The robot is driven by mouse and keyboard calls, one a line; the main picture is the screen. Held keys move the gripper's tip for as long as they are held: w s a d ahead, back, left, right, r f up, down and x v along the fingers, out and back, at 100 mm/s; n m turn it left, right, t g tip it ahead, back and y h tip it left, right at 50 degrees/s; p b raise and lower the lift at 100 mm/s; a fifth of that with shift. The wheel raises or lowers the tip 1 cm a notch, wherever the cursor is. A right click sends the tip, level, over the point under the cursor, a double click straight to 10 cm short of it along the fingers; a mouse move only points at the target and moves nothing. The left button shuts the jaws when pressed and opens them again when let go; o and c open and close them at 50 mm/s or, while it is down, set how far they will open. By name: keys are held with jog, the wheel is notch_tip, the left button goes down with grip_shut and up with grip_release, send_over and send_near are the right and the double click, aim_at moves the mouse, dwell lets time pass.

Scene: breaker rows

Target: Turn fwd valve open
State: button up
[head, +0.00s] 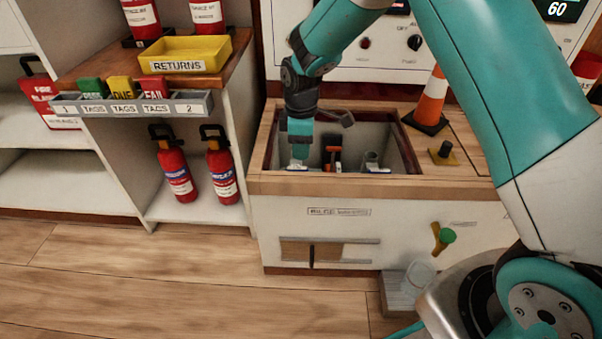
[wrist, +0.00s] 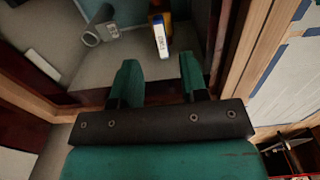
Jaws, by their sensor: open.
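My gripper (head: 299,152) reaches down into an open recessed well (head: 258,168) in the wooden-topped bench, at its left side. In the wrist view the two teal fingers (wrist: 161,82) are apart with nothing between them. Beyond them in the well is a small blue and yellow part with a white label (wrist: 161,38), whose text I cannot read. A grey cylindrical fitting (wrist: 92,36) lies left of it, and also shows in the head view (head: 372,161). A yellow lever with a green knob (head: 447,236) is on the bench front. I cannot tell which part is the fwd valve.
The well's wooden rim surrounds my gripper closely. An orange and white cone (head: 432,101) and a black knob on a yellow plate (head: 444,152) stand right of the well. A shelf with a yellow returns tray (head: 186,53) and fire extinguishers (head: 177,176) is at left.

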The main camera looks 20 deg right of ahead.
aim_at(301, 168)
notch_tip(301, 168, down, 7)
jog(key=shift+r+b, duration=0.1)
jog(key=shift+b, duration=1.15)
grip_shut()
